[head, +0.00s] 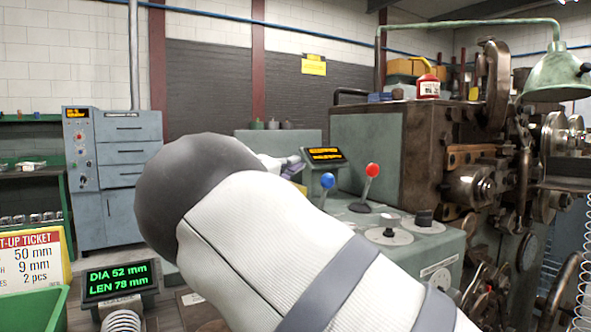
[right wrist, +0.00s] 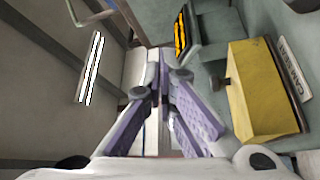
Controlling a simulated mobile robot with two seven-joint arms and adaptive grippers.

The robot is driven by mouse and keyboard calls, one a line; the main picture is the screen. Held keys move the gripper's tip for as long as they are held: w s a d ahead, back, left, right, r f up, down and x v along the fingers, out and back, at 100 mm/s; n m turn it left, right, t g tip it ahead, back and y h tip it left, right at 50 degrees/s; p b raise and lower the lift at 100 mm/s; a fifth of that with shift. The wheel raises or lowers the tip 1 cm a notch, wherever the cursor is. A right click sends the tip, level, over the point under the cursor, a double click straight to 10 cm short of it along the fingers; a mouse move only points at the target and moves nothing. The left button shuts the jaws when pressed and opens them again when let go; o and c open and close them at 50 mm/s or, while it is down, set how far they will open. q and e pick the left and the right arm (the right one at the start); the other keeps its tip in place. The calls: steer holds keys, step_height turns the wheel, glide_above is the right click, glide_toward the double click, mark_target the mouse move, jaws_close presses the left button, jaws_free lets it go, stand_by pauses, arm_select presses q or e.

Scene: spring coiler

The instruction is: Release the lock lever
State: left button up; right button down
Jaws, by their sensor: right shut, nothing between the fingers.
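Two levers stand on the green machine's control panel in the head view: one with a blue knob (head: 328,180) and one with a red knob (head: 373,170). I cannot tell which is the lock lever. My right arm crosses the head view and hides part of the panel. My right gripper (head: 292,166) shows only in part beyond the arm, left of the blue knob and apart from it. In the right wrist view the purple-padded fingers (right wrist: 165,78) are shut and empty. Neither knob is clear there. My left gripper is out of view.
A small orange-lettered display (head: 326,155) stands behind the levers and close to the fingers. A yellow block (right wrist: 265,90) lies right of the fingers in the right wrist view. A green-lettered readout (head: 118,280) is at lower left.

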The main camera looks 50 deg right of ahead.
steer(key=s+v, duration=0.1)
steer(key=v, duration=0.7)
steer(key=shift+a+f, duration=0.2)
steer(key=shift+f, duration=0.05)
